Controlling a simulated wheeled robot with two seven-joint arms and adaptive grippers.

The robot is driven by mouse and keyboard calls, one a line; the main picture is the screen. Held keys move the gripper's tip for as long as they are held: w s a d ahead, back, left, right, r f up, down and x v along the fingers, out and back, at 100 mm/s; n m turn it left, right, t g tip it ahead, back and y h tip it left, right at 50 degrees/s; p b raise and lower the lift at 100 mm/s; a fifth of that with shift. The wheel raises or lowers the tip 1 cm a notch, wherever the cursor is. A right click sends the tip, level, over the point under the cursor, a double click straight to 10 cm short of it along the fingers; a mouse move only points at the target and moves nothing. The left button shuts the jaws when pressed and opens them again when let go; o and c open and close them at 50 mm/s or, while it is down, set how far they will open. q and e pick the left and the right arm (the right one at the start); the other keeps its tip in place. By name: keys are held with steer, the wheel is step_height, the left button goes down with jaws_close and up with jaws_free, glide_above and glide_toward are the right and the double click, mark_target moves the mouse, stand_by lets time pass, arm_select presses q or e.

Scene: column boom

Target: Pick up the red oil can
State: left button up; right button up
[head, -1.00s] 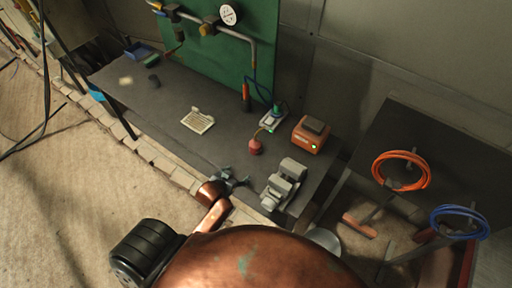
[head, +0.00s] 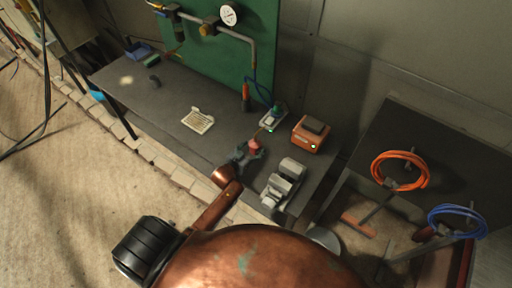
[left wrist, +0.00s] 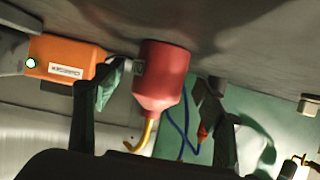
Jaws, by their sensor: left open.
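The red oil can (head: 254,146) stands on the dark workbench in the head view, partly hidden by my left gripper. Its thin yellowish spout shows in the left wrist view, where the can (left wrist: 161,80) appears large and upside down between the two fingers. My left gripper (head: 246,154) is open, with its fingers on either side of the can. In the left wrist view a gap shows between the can and the right-hand finger of the gripper (left wrist: 155,100); whether the other finger touches cannot be told. My right gripper is not in view.
The bench (head: 170,115) also holds an orange box (head: 311,133), a grey vise (head: 284,183), a small device with a green top (head: 272,118) and a pale slotted tray (head: 198,120). A green panel with pipes (head: 225,60) stands behind. A side table bears orange (head: 401,170) and blue hose coils.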

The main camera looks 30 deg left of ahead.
arm_select(q)
steer(key=shift+x, duration=1.1)
steer(key=c, duration=1.4)
steer(key=shift+c, duration=0.4)
steer(key=shift+r, duration=0.1)
